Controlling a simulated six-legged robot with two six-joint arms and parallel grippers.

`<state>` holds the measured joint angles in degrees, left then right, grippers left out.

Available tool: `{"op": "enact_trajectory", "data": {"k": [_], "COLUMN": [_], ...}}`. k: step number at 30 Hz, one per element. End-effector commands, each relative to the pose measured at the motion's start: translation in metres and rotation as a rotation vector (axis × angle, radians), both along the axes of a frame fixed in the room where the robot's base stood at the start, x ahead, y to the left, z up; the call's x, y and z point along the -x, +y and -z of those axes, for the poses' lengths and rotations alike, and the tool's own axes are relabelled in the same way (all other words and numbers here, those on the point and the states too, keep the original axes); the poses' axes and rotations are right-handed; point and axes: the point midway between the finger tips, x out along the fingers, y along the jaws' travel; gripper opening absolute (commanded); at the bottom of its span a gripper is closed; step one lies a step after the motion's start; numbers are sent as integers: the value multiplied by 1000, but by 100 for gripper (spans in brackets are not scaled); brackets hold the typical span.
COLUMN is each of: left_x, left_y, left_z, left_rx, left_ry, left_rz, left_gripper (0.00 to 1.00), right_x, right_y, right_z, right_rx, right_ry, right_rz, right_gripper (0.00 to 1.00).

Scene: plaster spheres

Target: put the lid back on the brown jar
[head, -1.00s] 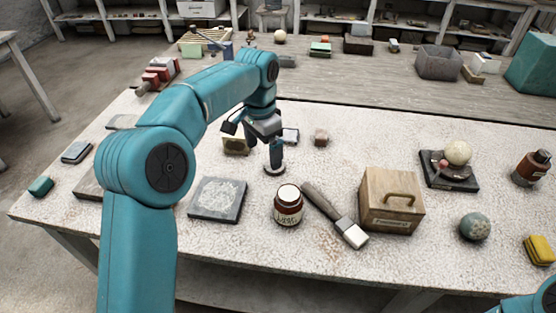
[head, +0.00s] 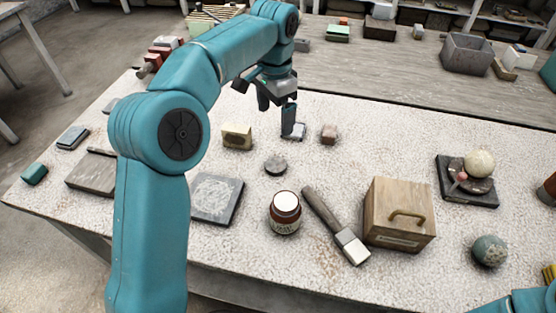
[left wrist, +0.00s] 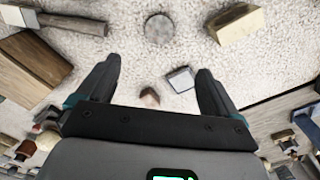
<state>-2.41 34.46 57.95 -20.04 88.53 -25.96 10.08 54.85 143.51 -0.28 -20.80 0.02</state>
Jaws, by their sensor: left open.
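The brown jar (head: 285,218) stands upright near the front of the pale table, with a pale label. Its round top is white; I cannot tell what the white is. A flat grey disc (head: 276,165), likely the lid, lies on the table behind the jar. It also shows at the top of the left wrist view (left wrist: 158,28). My left gripper (head: 276,112) is open and empty, above the table and farther back than the disc, not touching it. Its two fingers are spread wide in the left wrist view (left wrist: 157,80). My right gripper is out of view.
A brush (head: 335,225) lies right of the jar, beside a wooden box (head: 400,205). A patterned slab (head: 215,199) is left of the jar.

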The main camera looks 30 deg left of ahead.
Motion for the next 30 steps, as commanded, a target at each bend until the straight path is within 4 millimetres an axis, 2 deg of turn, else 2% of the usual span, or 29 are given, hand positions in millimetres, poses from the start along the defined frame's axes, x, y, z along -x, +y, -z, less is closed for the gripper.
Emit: {"op": "enact_trajectory", "data": {"k": [8,11,24,30], "left_x": [4,4,1,0], "left_y": [-1,-1,-1,-1], "left_z": [0,7,95,111], "left_rx": [0,0,0,0], "left_ry": [0,2,4,1], "left_rz": [0,0,0,0], "left_gripper": [94,94,94,94], "right_x": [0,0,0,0], "right_y": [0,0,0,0], "right_z": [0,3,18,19], "right_rx": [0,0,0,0], "right_ry": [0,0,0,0], "right_rz": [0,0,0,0], "right_gripper": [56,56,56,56]}}
